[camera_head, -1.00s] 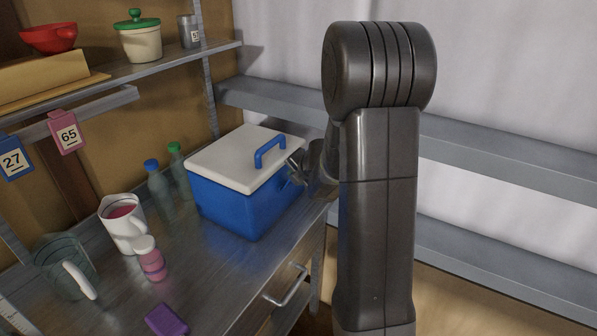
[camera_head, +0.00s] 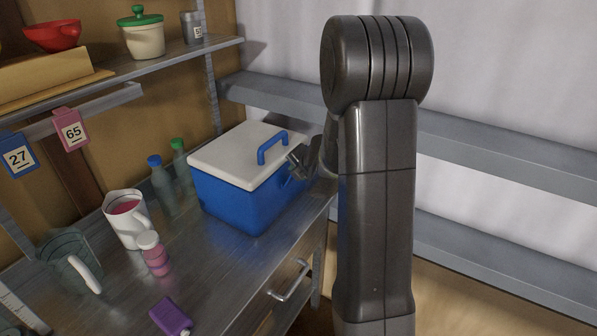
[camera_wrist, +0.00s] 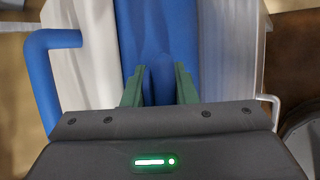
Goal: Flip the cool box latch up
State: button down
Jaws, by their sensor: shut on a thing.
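The cool box (camera_head: 238,200) is blue with a white lid (camera_head: 238,152) and a blue handle on top. It stands on the metal workbench in the head view, lid down. My gripper (camera_head: 297,168) is at the box's right side, just below the lid edge. In the wrist view, the green fingers of my gripper (camera_wrist: 160,90) are close together against the blue side (camera_wrist: 210,35) of the box, shut on a blue part between them, which is the latch (camera_wrist: 160,78). The handle (camera_wrist: 45,70) shows at the left. The head view hides most of the latch behind my gripper.
Two bottles (camera_head: 163,183) stand left of the box. A white mug (camera_head: 125,222), a pink jar (camera_head: 154,258), a glass jug (camera_head: 65,262) and a purple item (camera_head: 171,318) are nearer on the bench. A shelf (camera_head: 130,68) with pots is above. A drawer handle (camera_head: 290,281) juts from the front.

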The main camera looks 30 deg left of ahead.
jog(key=shift+a, duration=0.1)
jog(key=c, duration=1.3)
grip_release()
jog(key=shift+f, duration=0.1)
